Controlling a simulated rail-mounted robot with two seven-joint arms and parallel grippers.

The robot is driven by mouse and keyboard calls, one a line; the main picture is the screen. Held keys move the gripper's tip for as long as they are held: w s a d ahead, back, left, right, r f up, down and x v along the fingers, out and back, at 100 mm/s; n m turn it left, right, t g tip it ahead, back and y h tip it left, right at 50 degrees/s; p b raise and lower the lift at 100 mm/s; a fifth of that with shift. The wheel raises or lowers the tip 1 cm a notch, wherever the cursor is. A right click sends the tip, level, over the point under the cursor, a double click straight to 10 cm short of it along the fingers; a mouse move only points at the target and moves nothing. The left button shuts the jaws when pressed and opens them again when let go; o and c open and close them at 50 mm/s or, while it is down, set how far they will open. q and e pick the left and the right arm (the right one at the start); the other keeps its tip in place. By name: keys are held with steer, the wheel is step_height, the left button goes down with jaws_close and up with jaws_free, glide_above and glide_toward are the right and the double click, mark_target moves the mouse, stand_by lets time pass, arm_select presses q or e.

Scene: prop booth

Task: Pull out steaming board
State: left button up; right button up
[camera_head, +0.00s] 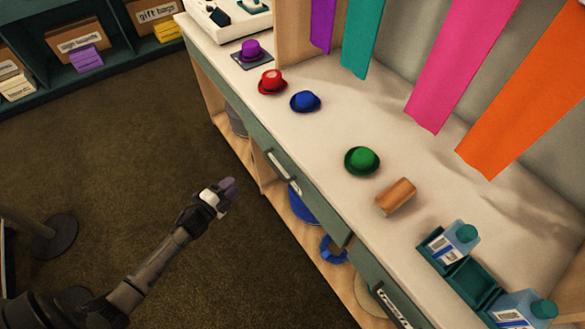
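The counter's teal front edge carries two light handles. One handle (283,172) is at mid-counter and the other handle (393,303) is at the lower right. The fronts look flush with the counter, and I cannot tell which of them is the steaming board. My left gripper (231,186), with purple-grey fingertips, is over the brown floor to the left of the mid-counter handle and apart from it. It holds nothing visible, and its finger gap is too small to judge. My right gripper is not in view.
Purple (251,50), red (270,82), blue (305,101) and green (362,160) hats, a wooden block (396,196) and a teal caddy (472,287) with bottles are on the counter. A stand base (56,238) is at the left. The floor before the counter is clear.

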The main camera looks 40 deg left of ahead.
mark_target(274, 166)
arm_select(q)
steer(key=s+d+r+m+t+h, duration=0.1)
steer(key=d+r+m+t+h, duration=0.1)
steer(key=d+r+m+h, duration=0.4)
steer(key=shift+m+h, duration=0.3)
steer(key=shift+m, duration=0.2)
steer(key=b+x, duration=0.1)
steer(key=x, duration=0.3)
steer(key=f+b+x, duration=0.1)
steer(key=x, duration=0.3)
steer(key=f+x, duration=0.1)
steer(key=x, duration=0.3)
steer(key=shift+w+a+b, duration=0.1)
steer(key=shift+w+b, duration=0.3)
steer(key=shift+w, duration=0.25)
steer(key=shift+c, duration=0.2)
steer(key=c, duration=0.3)
jaws_close()
